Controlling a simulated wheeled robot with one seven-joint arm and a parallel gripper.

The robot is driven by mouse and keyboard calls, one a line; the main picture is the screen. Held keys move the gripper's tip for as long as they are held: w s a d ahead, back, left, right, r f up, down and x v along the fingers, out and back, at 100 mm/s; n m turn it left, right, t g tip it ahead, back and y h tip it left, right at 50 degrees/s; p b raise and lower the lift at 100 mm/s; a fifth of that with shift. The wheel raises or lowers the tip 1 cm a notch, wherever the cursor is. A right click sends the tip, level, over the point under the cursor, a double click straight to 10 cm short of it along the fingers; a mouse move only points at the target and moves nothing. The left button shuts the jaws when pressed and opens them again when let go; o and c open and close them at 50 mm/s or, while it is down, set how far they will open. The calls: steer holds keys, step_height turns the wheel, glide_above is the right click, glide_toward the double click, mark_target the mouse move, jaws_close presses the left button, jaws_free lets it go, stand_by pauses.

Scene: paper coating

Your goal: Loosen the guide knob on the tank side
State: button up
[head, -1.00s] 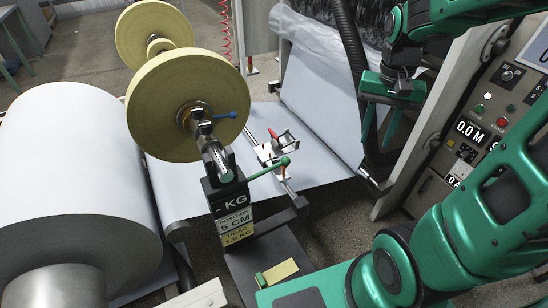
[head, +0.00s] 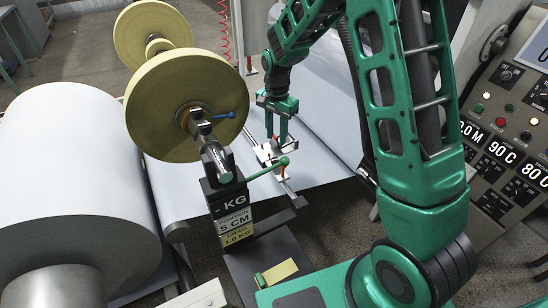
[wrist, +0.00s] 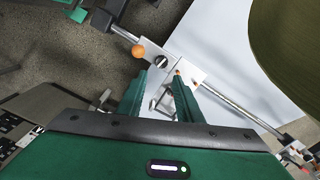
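A metal guide bracket (head: 270,154) sits on a thin rail beside the large yellow roll, over the pale web. In the wrist view, the bracket (wrist: 185,68) shows with an orange-red round knob (wrist: 138,51) at its left side and a small orange mark near the right fingertip. My gripper (head: 276,138) points down at the bracket. In the wrist view, my gripper (wrist: 159,80) is open, its two fingers apart with a small silver part between and beyond them. The knob is outside the fingers, ahead of the left one. I cannot tell whether the fingers touch the bracket. The tank is not identifiable.
A green-handled lever (head: 283,162) and a labelled weight post (head: 236,215) stand close in front of the bracket. A control panel (head: 505,140) stands at right.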

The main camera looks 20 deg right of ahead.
mark_target(275, 160)
steer(key=f, duration=1.1)
steer(key=shift+w+a+f, duration=0.1)
steer(key=shift+a, duration=0.1)
steer(key=c, duration=0.8)
